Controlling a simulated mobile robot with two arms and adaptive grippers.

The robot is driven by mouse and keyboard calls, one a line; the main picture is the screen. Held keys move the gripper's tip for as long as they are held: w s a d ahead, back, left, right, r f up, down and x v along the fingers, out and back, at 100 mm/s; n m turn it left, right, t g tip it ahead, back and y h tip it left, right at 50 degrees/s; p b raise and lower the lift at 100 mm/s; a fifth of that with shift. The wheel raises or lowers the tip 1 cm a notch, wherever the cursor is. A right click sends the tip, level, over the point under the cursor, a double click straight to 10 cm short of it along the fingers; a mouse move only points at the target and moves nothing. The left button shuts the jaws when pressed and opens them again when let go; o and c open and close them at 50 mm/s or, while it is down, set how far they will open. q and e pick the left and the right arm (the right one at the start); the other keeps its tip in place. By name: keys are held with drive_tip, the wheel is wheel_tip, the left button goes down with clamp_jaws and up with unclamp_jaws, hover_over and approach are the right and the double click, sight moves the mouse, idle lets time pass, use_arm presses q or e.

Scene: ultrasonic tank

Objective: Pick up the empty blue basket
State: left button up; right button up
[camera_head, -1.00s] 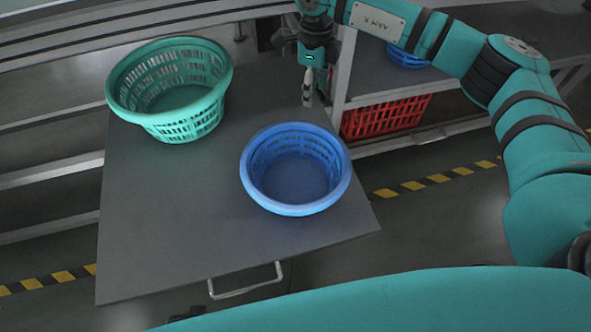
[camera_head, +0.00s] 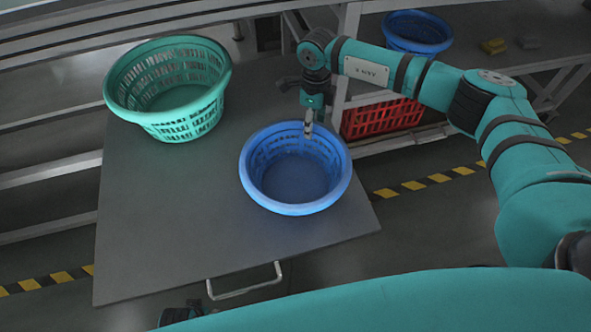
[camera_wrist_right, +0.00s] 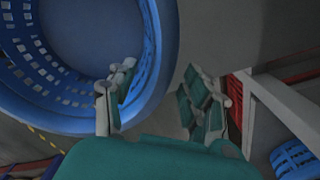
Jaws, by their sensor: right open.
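The empty blue basket (camera_head: 296,208) stands upright on the grey tabletop, right of the middle. It also shows at the upper left in the right wrist view (camera_wrist_right: 60,118). My right gripper (camera_head: 308,130) is open at the basket's far rim, pointing down. In the right wrist view, my right gripper (camera_wrist_right: 160,75) has one finger overlapping the basket's rim and the other outside over the grey top. I cannot tell whether a finger touches the rim. A dark part (camera_head: 180,314) at the bottom edge may belong to my left gripper; its fingers are not clear.
A green basket (camera_head: 172,126) stands at the table's (camera_head: 165,225) far left corner. Right of the table, a shelf holds a second blue basket (camera_head: 418,50) on top and a red crate (camera_head: 380,119) below. The table's left and front areas are clear.

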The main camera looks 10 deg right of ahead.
drive_tip(key=shift+c, duration=0.4)
drive_tip(key=shift+r, duration=0.1)
clamp_jaws()
drive_tip(key=shift+r, duration=0.1)
